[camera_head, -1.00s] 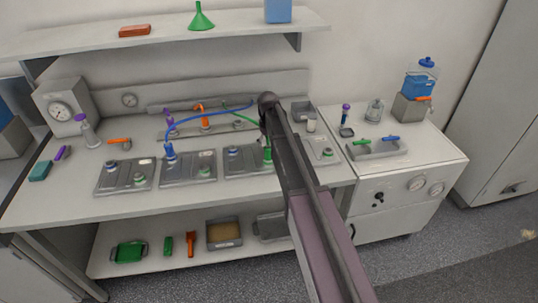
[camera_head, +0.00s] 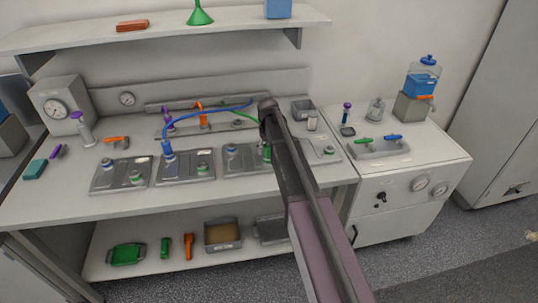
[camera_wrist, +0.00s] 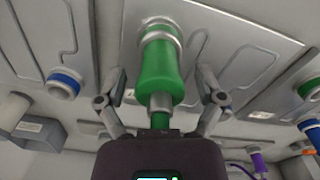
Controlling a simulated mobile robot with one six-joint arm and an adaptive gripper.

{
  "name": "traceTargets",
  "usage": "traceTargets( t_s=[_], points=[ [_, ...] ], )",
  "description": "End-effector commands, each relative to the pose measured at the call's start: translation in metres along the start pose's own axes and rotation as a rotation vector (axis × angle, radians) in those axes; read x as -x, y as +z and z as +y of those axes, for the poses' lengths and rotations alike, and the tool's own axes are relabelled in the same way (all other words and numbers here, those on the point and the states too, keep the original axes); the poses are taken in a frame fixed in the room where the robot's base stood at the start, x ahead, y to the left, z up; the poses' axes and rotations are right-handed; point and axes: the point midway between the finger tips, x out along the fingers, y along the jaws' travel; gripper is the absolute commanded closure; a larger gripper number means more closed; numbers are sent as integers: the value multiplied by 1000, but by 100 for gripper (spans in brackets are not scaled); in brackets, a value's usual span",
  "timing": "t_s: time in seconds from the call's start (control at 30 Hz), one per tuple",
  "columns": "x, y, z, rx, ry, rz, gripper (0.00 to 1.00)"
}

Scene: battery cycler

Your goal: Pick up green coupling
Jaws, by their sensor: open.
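The green coupling (camera_wrist: 159,65) stands in the middle of the wrist view, with its metal collar against a grey plate and a grey neck at its near end. My gripper (camera_wrist: 166,76) is open, with one finger on each side of the coupling. Gaps show between the fingers and the green body. In the head view the green coupling (camera_head: 266,152) shows as a thin strip at the left edge of my arm, on the third plate from the left. My gripper is hidden behind my arm there.
A blue coupling (camera_head: 167,149) with a blue hose (camera_head: 205,112) stands on the plate to the left. An orange coupling (camera_head: 202,117) stands behind. A grey tray (camera_head: 377,149) with green and blue handles lies right of my arm.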

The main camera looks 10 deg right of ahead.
Motion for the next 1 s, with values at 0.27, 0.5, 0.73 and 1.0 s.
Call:
traceTargets(
  t_s=[0.27, 0.5, 0.73, 1.0],
  points=[
    [-11, 0, 0, 0, 0, 0, 13],
    [-10, 0, 0, 0, 0, 0, 13],
    [-10, 0, 0, 0, 0, 0, 13],
    [-10, 0, 0, 0, 0, 0, 67]
  ],
)
